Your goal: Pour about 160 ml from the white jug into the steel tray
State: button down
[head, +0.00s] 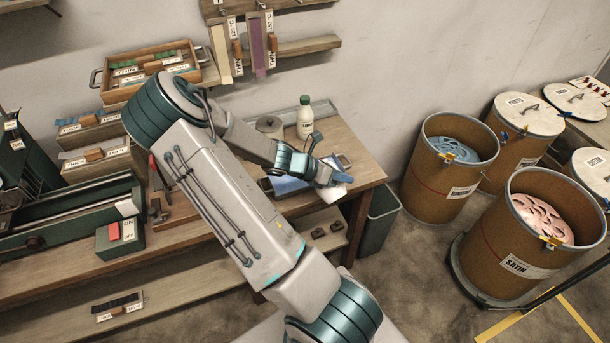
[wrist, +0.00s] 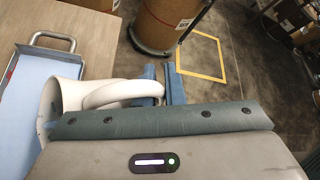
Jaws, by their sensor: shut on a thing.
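My gripper (head: 325,176) is over the right end of the workbench. In the wrist view its blue finger pads (wrist: 163,84) are shut on the handle of the white jug (wrist: 62,101). The jug looks tilted, with its open mouth toward the left, beside or over the steel tray's edge; I cannot tell which. In the head view only a small white part of the jug (head: 334,193) shows below my gripper. The steel tray (wrist: 45,56) has a light blue inside and a metal handle; in the head view my arm partly hides the tray (head: 288,186). No stream of liquid is visible.
A white bottle with a green cap (head: 304,118) and a grey cylinder (head: 270,125) stand behind the tray on the workbench (head: 355,150). A grey-green bin (head: 379,222) stands by its right end. Cardboard drums (head: 450,185) stand on the floor to the right.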

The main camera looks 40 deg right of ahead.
jog(key=shift+s+f+b, duration=0.15)
jog(key=shift+f+b, duration=0.35)
jog(key=shift+b, duration=0.25)
jog(key=shift+s+m+t+b, duration=0.2)
jog(key=shift+m+t+b, duration=0.3)
jog(key=shift+t, duration=0.1)
jog(key=shift+r, duration=0.1)
dwell(1.0)
jog(key=s+f+m+t+b, duration=0.1)
jog(key=b, duration=0.3)
jog(key=shift+f+t, duration=0.15)
jog(key=shift+t, duration=0.15)
jog(key=s+f+m+t+b, duration=0.3)
jog(key=s+f+t+b, duration=0.1)
jog(key=b, duration=1.6)
jog(key=shift+s+d+f+t+y, duration=0.2)
jog(key=shift+f+t+y, duration=0.1)
jog(key=shift+f+t, duration=0.4)
